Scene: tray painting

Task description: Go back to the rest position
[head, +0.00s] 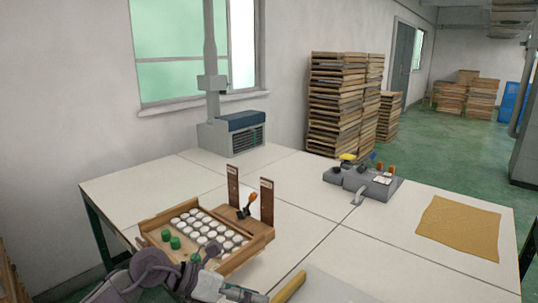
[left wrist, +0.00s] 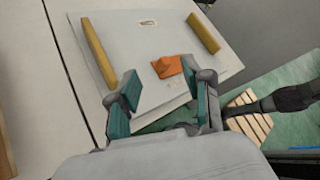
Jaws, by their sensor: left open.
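My left gripper (left wrist: 160,74) is open in the left wrist view, its two teal-padded fingers spread with nothing between them. Beyond them is a pale board (left wrist: 145,55) with two yellow bars (left wrist: 97,50) and an orange piece (left wrist: 167,66) on it. The tray holds rows of white round pieces (head: 208,226) and a few green ones (head: 174,242). My right gripper is not identifiable in either view.
On the white table (head: 330,235) are a grey stand (head: 362,183) with coloured-handled tools and a tan cloth-like sheet (head: 458,226). A grey-blue machine (head: 232,135) stands at the back. Two brown uprights (head: 267,202) rise at the tray. The table's middle is clear.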

